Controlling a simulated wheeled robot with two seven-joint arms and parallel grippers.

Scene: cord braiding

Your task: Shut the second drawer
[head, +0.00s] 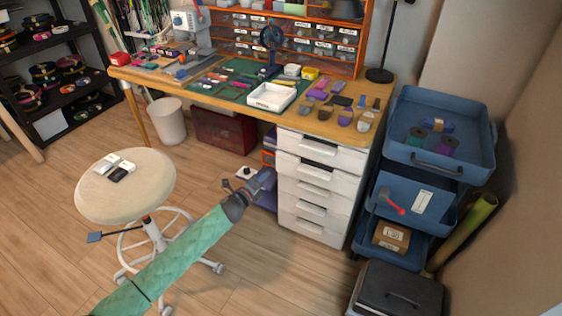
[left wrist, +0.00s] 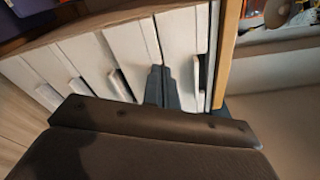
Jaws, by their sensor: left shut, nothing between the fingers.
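The white drawer unit (head: 314,226) stands under the right end of the workbench. Its second drawer (head: 318,173) sticks out a little, with a dark gap showing above its front. The other drawer fronts look closed. My left gripper (head: 266,178) is shut and empty, beside the unit's left side in the head view. In the left wrist view the drawer fronts (left wrist: 132,45) run as tilted pale strips, and the shut fingers (left wrist: 160,84) point at them, covering part of one front. I cannot tell whether the fingertips touch it. My right gripper is not in view.
A blue trolley (head: 438,170) stands close to the right of the drawers. A round stool (head: 140,200) is at the left. The wooden workbench (head: 225,100) holds a white tray (head: 272,97) and several small items. The floor before the drawers is clear.

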